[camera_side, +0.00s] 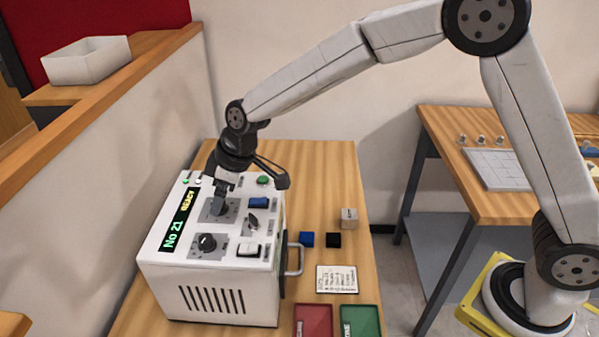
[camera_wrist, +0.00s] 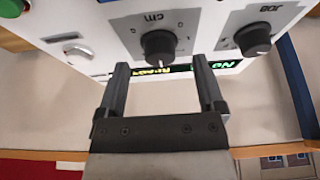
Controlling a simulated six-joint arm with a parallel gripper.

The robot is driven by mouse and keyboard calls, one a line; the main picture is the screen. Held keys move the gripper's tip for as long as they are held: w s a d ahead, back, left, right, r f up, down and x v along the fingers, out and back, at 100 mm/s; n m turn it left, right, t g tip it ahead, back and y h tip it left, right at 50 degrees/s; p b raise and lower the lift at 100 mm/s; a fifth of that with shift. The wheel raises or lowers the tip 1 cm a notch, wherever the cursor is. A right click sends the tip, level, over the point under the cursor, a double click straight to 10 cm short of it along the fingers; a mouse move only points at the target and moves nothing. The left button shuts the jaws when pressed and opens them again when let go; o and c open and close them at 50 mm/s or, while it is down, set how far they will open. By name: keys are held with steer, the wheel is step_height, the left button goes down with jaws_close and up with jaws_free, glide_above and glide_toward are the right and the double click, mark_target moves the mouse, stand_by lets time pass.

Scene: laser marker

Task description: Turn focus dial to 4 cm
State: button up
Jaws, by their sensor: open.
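The white laser marker box (camera_side: 210,285) stands on the wooden bench. Its focus dial is a black knob marked "cm" (camera_wrist: 158,46) on a grey plate; the side view also shows that focus dial (camera_side: 219,208), partly behind my gripper. My gripper (camera_side: 220,188) points down at the dial. In the wrist view my gripper (camera_wrist: 160,70) is open, with a finger to each side of the dial and nothing held. I cannot read the dial's setting.
A second black knob marked "JOB" (camera_wrist: 255,40) sits beside it. A display (camera_side: 180,220) reads "No 21 READY". Small cubes, a card (camera_side: 337,279), red (camera_side: 313,322) and green (camera_side: 361,322) trays lie right.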

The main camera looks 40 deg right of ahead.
steer(key=shift+x, duration=0.85)
jaws_close()
steer(key=shift+m, duration=0.4)
steer(key=shift+s+m+t+h, duration=0.1)
steer(key=shift+m+t+h, duration=0.5)
steer(key=shift+m, duration=1.2)
steer(key=shift+a+m+h, duration=0.15)
steer(key=shift+m+h, duration=0.75)
steer(key=shift+m, duration=1.4)
